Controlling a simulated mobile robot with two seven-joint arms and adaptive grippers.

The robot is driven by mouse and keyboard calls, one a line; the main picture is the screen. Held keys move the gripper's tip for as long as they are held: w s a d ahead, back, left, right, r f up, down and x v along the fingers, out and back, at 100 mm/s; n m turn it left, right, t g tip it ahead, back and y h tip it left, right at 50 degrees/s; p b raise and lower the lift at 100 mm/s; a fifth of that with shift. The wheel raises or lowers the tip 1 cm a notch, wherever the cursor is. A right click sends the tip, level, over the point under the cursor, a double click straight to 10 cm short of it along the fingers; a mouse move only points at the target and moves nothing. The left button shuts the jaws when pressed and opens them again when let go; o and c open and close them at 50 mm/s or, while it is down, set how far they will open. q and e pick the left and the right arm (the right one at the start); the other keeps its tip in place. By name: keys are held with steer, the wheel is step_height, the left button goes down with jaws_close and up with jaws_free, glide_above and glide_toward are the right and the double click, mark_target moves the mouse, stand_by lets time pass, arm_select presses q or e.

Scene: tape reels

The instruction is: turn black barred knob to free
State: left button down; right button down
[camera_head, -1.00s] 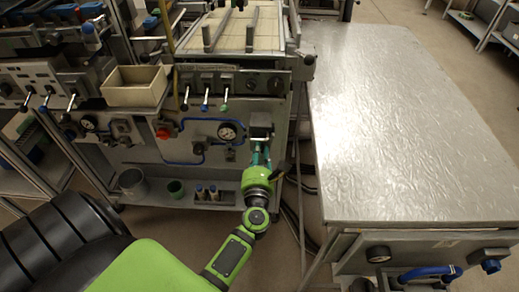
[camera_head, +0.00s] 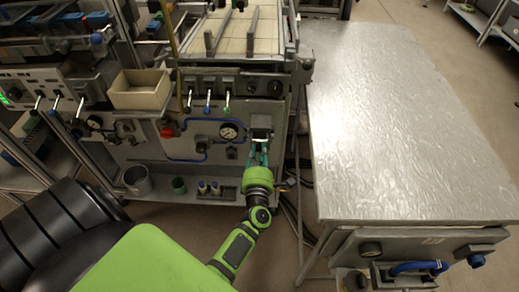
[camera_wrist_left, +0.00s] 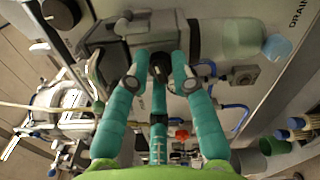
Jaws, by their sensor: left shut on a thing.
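My left gripper (camera_head: 260,150) reaches up to a grey box-shaped fitting (camera_head: 262,122) at the right end of the machine's front panel. In the left wrist view, its teal fingers (camera_wrist_left: 160,78) close in around a small dark round part, which I take to be the black barred knob (camera_wrist_left: 160,64), below the grey housing (camera_wrist_left: 110,38). The fingers are shut on it. They hide most of the knob, so its bar and its setting cannot be made out. In the head view the knob is hidden by the gripper. My right gripper is out of view.
A pressure gauge (camera_head: 229,131) and blue tubing (camera_head: 183,158) lie left of the gripper. A cream bin (camera_head: 140,90) and several small levers sit further left. A metal-topped table (camera_head: 400,120) stands close on the right. Cables lie on the floor between.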

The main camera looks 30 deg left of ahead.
arm_select(q)
steer(key=shift+w+r+m+p, duration=0.1)
steer(key=shift+m+p, duration=0.1)
steer(key=shift+m, duration=0.3)
steer(key=shift+r+m+p, duration=0.1)
steer(key=shift+m+p, duration=0.05)
steer(key=shift+m, duration=0.35)
steer(key=c, duration=1.1)
jaws_free()
steer(key=shift+f, duration=0.1)
steer(key=shift+o, duration=0.2)
steer(key=shift+f, duration=0.15)
